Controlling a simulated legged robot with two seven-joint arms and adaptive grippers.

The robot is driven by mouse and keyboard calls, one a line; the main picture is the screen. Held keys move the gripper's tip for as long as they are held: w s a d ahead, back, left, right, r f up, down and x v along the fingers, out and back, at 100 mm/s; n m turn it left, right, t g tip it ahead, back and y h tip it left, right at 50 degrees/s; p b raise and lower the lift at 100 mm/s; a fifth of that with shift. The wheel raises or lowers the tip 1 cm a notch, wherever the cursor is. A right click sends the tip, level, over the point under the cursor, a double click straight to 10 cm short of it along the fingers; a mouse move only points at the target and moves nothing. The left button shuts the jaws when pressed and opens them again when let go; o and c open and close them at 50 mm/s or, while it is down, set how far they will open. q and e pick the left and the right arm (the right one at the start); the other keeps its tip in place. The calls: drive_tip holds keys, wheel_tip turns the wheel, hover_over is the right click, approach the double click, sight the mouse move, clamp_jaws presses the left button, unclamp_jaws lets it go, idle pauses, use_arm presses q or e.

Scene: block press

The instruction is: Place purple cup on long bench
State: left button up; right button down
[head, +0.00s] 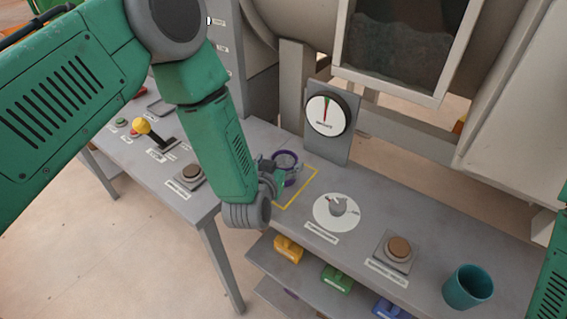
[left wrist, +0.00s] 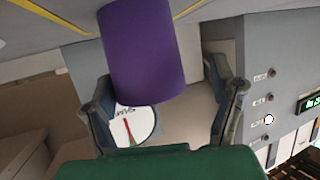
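The purple cup (head: 287,156) stands on the grey long bench (head: 377,185), near a yellow outline, below the gauge in the head view. My left gripper (head: 272,178) is right beside it and partly hides it. In the left wrist view the purple cup (left wrist: 145,50) appears large, between and beyond the two spread fingers. A clear gap shows between the cup and the right-hand finger; whether the left-hand finger touches it I cannot tell. My right gripper is out of view.
A teal cup (head: 468,288) stands at the bench's right. A dial (head: 336,211) and a brown button (head: 398,249) sit between the cups. A gauge (head: 329,114) rises behind. Yellow (head: 289,249), green (head: 336,279) and blue (head: 387,309) blocks lie on the lower shelf.

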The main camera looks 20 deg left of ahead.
use_arm(q)
drive_tip(key=shift+a, duration=0.2)
drive_tip(key=shift+d+r, duration=0.15)
drive_tip(key=shift+r, duration=0.2)
drive_tip(key=s, duration=0.2)
drive_tip(key=s+d+r, duration=0.1)
drive_tip(key=s, duration=0.1)
drive_tip(key=s+r, duration=0.1)
drive_tip(key=s, duration=0.1)
drive_tip(key=shift+d, duration=0.3)
drive_tip(key=v, duration=0.3)
drive_tip(key=a+b+v, duration=0.1)
drive_tip(key=v, duration=0.1)
drive_tip(key=shift+s+a, duration=0.15)
drive_tip(key=shift+s, duration=0.25)
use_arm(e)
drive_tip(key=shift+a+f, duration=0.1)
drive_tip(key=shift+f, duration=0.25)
